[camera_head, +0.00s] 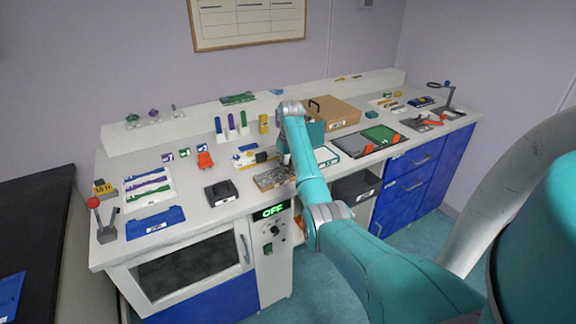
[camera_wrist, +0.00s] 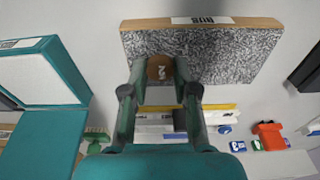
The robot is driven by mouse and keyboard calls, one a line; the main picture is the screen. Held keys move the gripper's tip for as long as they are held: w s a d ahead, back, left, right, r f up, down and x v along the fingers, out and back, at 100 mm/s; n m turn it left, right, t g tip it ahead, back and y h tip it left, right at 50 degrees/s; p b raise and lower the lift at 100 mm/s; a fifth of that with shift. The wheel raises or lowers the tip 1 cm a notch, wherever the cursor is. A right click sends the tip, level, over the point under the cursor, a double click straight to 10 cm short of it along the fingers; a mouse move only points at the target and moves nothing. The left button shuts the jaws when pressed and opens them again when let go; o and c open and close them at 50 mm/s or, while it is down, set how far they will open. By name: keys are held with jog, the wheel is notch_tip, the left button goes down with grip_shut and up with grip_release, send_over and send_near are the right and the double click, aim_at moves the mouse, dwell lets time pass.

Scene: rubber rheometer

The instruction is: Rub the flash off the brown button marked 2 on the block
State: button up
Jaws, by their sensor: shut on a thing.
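In the wrist view my gripper (camera_wrist: 161,75) is closed around a brown round button (camera_wrist: 159,68) with a white 2 on it. I cannot tell whether the button touches the speckled face. The flash on the button is too small to make out. In the head view the speckled block (camera_head: 270,180) lies near the bench's front edge. My arm hides the button and most of my gripper there.
A teal case (camera_wrist: 40,85) with a white panel stands at the left of the wrist view. In the head view a black box (camera_head: 220,192) sits left of the block, and a white-topped tray (camera_head: 327,156) sits right. An orange object (camera_head: 205,160) stands behind the black box.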

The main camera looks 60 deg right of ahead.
aim_at(263, 179)
jog(key=shift+w+a+f, duration=0.1)
jog(key=shift+w+a, duration=0.7)
jog(key=shift+a, duration=0.55)
jog(key=shift+w+a+f, duration=0.1)
jog(key=shift+w+a, duration=0.75)
jog(key=shift+a, duration=0.55)
jog(key=shift+w+a, duration=0.8)
jog(key=shift+a, duration=0.55)
jog(key=shift+r, duration=3.55)
